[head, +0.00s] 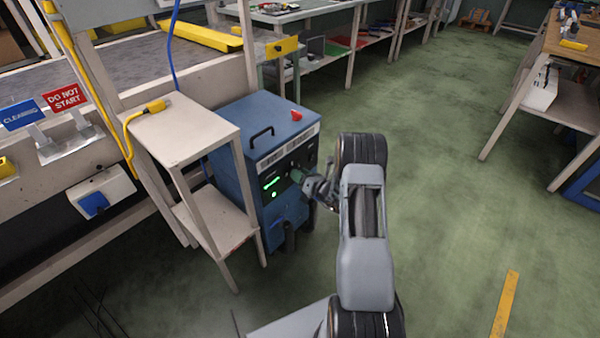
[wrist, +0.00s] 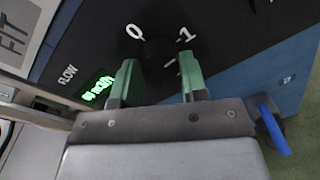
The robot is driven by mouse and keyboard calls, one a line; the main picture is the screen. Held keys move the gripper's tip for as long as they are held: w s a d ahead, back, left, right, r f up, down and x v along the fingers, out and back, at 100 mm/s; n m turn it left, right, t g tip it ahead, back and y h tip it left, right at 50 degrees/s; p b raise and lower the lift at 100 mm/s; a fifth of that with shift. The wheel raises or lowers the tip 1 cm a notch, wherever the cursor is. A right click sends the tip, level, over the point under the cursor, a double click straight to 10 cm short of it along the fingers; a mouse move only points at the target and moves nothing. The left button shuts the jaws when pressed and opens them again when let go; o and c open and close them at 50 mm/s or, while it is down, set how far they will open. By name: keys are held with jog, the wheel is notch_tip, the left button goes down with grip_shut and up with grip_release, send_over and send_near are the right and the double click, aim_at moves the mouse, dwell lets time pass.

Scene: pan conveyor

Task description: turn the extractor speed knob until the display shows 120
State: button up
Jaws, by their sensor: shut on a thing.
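The blue extractor (head: 228,128) stands on the floor beside a beige side table, its dark front panel facing my arm. My gripper (head: 300,177) is at that panel. In the wrist view its two green fingers (wrist: 155,82) are on either side of a dark round speed knob (wrist: 160,52), shut on it. White marks 0 and 1 flank the knob, and its pointer is hard to make out. The green lit display (wrist: 97,90), labelled FLOW, sits left of the gripper; its digits are tilted and blurred, too unclear to read surely. It also glows in the head view (head: 271,183).
A red button (head: 296,115) and a black handle (head: 262,132) are on the extractor's top. The beige side table (head: 180,128) with a yellow plug stands close at its left. Open green floor (head: 440,150) lies to the right.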

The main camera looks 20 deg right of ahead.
jog(key=m+p, duration=0.2)
jog(key=m, duration=0.2)
jog(key=shift+m, duration=0.4)
dwell(0.4)
jog(key=o, duration=0.9)
jog(key=p+v, duration=0.2)
jog(key=v, duration=1.1)
jog(key=shift+s+d+r+p, duration=0.15)
jog(key=shift+s+d+p, duration=0.15)
jog(key=shift+p, duration=0.1)
jog(key=shift+r+g, duration=0.1)
jog(key=shift+g, duration=0.2)
